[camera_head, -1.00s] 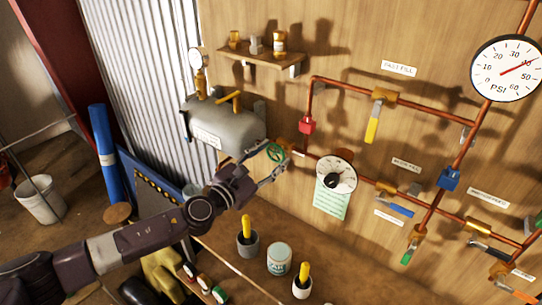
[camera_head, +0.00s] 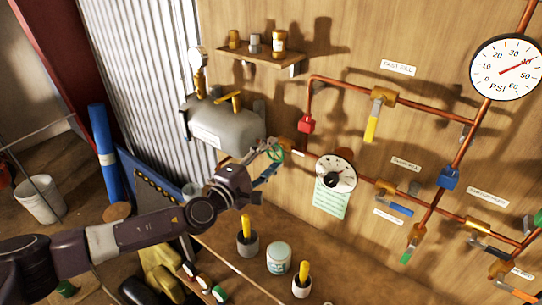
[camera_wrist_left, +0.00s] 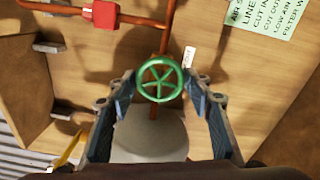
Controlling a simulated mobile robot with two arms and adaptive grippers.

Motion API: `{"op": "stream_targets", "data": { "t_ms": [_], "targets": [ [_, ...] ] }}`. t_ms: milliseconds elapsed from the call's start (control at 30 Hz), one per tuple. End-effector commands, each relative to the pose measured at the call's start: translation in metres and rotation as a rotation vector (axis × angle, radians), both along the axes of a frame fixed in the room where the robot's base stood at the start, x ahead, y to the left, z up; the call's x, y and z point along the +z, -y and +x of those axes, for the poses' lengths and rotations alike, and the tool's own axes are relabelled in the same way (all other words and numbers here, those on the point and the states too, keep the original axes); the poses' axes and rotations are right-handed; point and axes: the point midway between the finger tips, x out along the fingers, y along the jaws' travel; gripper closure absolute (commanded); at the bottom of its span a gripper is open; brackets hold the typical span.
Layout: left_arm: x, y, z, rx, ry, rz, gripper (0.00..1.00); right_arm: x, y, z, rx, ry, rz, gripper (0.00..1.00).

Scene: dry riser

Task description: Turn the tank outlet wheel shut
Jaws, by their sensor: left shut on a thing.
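The tank outlet wheel is a small green handwheel (camera_head: 278,154) on the copper pipe by the grey tank (camera_head: 228,132). In the left wrist view the wheel (camera_wrist_left: 160,69) faces me with its spokes showing, in front of the tank's rounded end (camera_wrist_left: 150,140). My left gripper (camera_head: 271,158) is at the wheel, one finger above and one below it in the head view. In the left wrist view its two fingers (camera_wrist_left: 158,86) hold the rim from both sides. My right gripper is not in view.
A dial with a black knob (camera_head: 333,173) and a green card (camera_head: 331,199) are just right of the wheel. A shelf (camera_head: 257,57) is above the tank. Below, a bench carries a white-labelled can (camera_head: 279,258) and yellow-handled pots. Copper pipes with valves run right.

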Motion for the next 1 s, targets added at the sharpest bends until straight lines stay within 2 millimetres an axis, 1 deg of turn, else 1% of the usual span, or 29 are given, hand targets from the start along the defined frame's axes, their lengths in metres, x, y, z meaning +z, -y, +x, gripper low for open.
{"op": "stream_targets", "data": {
  "t_ms": [200,500,700,1000],
  "targets": [
    [-0.0034,-0.0006,-0.0004,-0.001,0.103,0.151,0.78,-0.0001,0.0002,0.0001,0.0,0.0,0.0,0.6],
    [-0.0032,-0.0008,-0.0003,0.0,0.207,0.293,0.78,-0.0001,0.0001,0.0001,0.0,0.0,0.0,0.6],
    [-0.0032,-0.0009,-0.0002,0.0,0.242,0.341,0.78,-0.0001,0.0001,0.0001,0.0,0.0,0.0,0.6],
    [-0.003,-0.0009,-0.0002,0.0,0.255,0.358,0.78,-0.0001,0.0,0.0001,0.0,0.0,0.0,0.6]
  ]
}}
